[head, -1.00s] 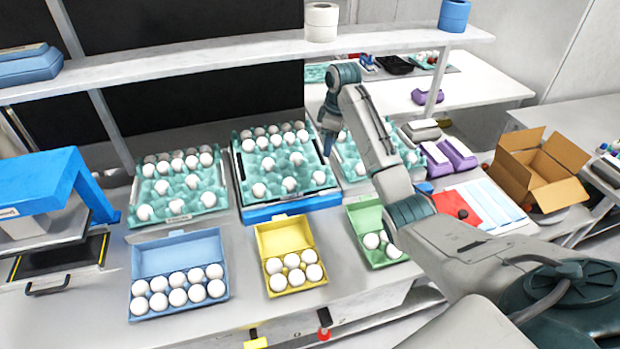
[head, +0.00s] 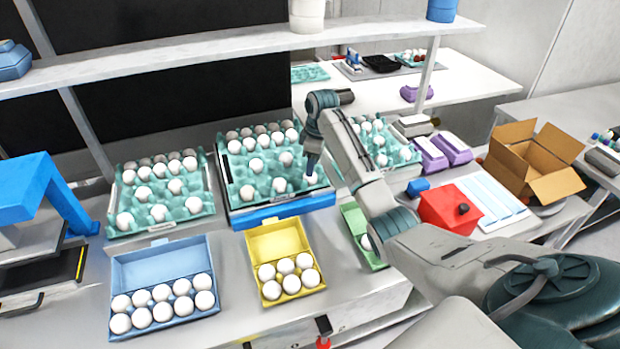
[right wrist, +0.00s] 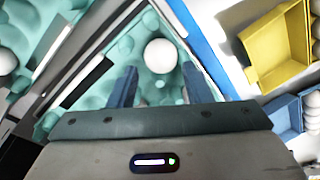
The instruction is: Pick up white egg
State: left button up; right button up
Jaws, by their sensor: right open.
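White eggs sit in three teal trays along the back of the bench; the middle tray (head: 240,193) rests in a blue holder. My right gripper (head: 311,177) points down at the right front part of the middle tray, close to a white egg (head: 311,179). In the right wrist view that egg (right wrist: 161,56) lies just beyond and between the two spread fingers (right wrist: 157,88), with nothing held. From these views I cannot tell the exact height of the fingers over the tray. My left gripper is not in view.
A blue carton (head: 160,262) and a yellow carton (head: 273,240) hold white eggs at the front. A green carton (head: 355,222) is partly behind my right arm. A shelf (head: 230,45) crosses above the trays. A cardboard box (head: 535,160) stands at the right.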

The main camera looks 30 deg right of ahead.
aim_at(310, 179)
jog(key=f, duration=0.1)
jog(key=f+p, duration=0.2)
jog(key=shift+w+a+f, duration=0.15)
jog(key=shift+a+f, duration=0.1)
jog(key=shift+f, duration=0.65)
jog(key=shift+c, duration=1.4)
jog(key=shift+r, duration=0.1)
